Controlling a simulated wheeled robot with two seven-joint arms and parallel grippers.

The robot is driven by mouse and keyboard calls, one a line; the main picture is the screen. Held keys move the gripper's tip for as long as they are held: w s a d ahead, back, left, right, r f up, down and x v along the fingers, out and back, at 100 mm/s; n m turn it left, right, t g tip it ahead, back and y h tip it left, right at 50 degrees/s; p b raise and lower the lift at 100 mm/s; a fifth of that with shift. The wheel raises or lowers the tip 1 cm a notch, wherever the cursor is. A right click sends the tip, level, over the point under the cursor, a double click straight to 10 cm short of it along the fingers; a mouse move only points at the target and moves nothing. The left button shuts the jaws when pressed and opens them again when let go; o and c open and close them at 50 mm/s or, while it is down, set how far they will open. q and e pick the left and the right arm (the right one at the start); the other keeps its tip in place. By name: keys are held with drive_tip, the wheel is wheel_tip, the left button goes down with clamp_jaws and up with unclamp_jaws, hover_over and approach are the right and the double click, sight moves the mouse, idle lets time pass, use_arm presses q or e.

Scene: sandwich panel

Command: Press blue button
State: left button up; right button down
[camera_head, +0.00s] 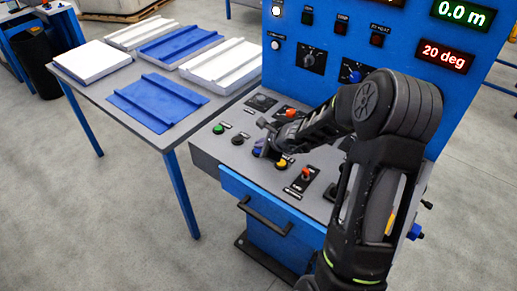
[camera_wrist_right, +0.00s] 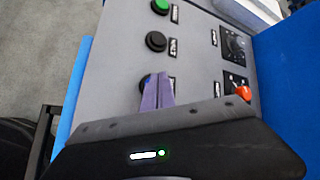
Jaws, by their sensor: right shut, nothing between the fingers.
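The blue button (camera_head: 257,152) sits on the grey sloped control panel, in a row after the green and black buttons. In the right wrist view its blue edge (camera_wrist_right: 145,81) shows beside the fingers, which hide most of it. My right gripper (camera_head: 264,146) is shut and empty, with its fingertips right at the blue button; its purple fingers (camera_wrist_right: 158,92) show in the wrist view. I cannot tell whether they touch the button or whether it is pressed in. My left gripper is not in view.
The green button (camera_head: 218,129), black button (camera_head: 237,140) and yellow button (camera_head: 282,162) are close by on the panel. A red switch (camera_head: 306,174) sits nearer the front. A table (camera_head: 155,121) with white and blue panels stands to the left.

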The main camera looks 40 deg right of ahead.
drive_tip(key=shift+r, duration=0.45)
wheel_tip(320, 180, up, 5)
drive_tip(key=p, duration=0.4)
drive_tip(key=shift+p, duration=0.35)
idle(0.6)
